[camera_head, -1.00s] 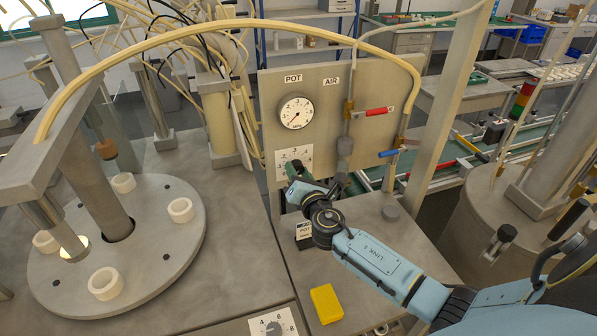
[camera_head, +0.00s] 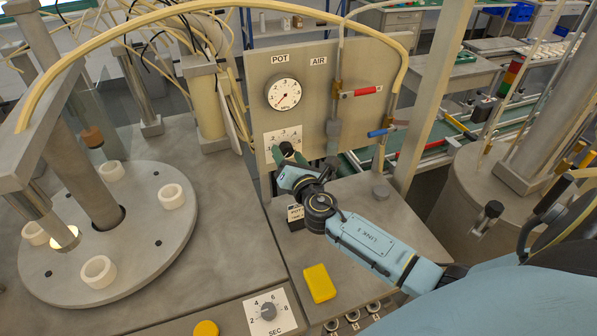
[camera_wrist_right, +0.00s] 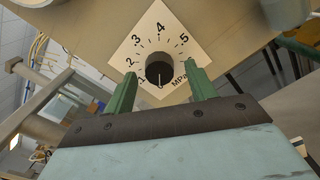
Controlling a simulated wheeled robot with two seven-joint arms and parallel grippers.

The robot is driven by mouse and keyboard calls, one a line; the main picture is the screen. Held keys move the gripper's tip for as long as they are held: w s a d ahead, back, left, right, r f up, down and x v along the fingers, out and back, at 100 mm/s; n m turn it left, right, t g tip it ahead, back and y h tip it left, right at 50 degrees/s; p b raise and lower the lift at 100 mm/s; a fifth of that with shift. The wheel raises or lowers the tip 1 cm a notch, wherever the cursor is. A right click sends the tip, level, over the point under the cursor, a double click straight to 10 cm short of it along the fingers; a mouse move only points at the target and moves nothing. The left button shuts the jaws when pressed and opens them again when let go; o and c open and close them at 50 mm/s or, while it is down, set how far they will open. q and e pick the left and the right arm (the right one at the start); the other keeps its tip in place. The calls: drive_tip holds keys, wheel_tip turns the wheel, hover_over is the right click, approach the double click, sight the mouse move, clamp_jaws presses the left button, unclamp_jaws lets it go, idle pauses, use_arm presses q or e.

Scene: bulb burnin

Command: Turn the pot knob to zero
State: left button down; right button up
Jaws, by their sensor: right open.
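The pot knob (camera_wrist_right: 159,69) is a dark round knob on a white dial plate (camera_wrist_right: 146,38) marked with numbers and MPa. In the head view the dial plate (camera_head: 283,138) is on the upright panel under the round gauge (camera_head: 285,94), its lower part covered by my arm. My right gripper (camera_wrist_right: 161,82) is open, with one green finger on each side of the knob in the wrist view. I cannot tell whether the fingers touch it. The knob's pointer setting is hard to read. My left gripper is not in view.
A red-handled valve (camera_head: 361,92) and a blue-handled valve (camera_head: 382,131) are on the panel, right of the dial. A yellow block (camera_head: 319,283) and a SEC dial (camera_head: 268,311) are nearer. A round turntable (camera_head: 150,255) with white rings is at left.

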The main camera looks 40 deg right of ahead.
drive_tip(key=v, duration=1.2)
drive_tip(key=shift+s+b, duration=0.2)
drive_tip(key=shift+b, duration=0.25)
